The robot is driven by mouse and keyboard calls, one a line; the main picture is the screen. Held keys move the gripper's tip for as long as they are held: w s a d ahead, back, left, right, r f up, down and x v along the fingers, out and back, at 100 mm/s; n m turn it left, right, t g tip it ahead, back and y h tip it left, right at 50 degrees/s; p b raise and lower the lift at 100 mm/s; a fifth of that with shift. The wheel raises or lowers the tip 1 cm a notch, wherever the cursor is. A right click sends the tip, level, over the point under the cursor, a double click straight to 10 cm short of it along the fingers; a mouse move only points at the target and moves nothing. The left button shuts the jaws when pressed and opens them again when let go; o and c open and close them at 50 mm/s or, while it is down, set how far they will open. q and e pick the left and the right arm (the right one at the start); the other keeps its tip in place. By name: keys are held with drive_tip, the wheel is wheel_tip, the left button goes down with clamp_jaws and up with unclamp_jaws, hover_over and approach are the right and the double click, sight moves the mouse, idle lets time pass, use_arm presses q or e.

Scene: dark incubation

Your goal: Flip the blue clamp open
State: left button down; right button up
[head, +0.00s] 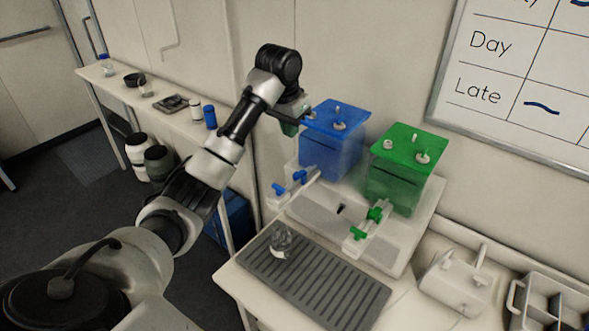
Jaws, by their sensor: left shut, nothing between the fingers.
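The blue clamp (279,189) sits on a white mount at the left end of the white station, in front of the blue box (331,150). A second blue piece (299,175) stands just behind it on the same mount. I cannot tell from here how the clamp is set. My left gripper (308,115) is shut and empty. It is up beside the top left edge of the blue box, above and well apart from the clamp. I cannot tell whether it touches the box. My right gripper is not in view.
A green box (402,172) and green clamp (375,212) stand to the right. A clear flask (281,239) stands on the grey ribbed mat (325,285) in front. A white caddy (456,284) is at the right. A side bench (158,108) with bottles lies behind my arm.

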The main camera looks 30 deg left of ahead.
use_arm(q)
drive_tip(key=b, duration=0.2)
hover_over(296, 176)
drive_tip(key=s+x, duration=0.1)
drive_tip(key=x, duration=0.5)
drive_tip(key=f+p, duration=0.1)
drive_tip(key=f, duration=0.1)
drive_tip(key=f+p, duration=0.1)
drive_tip(key=f, duration=0.1)
drive_tip(key=f+p, duration=0.2)
drive_tip(key=shift+s+a+f, duration=0.1)
drive_tip(key=shift+s+f, duration=0.35)
drive_tip(key=shift+f, duration=0.55)
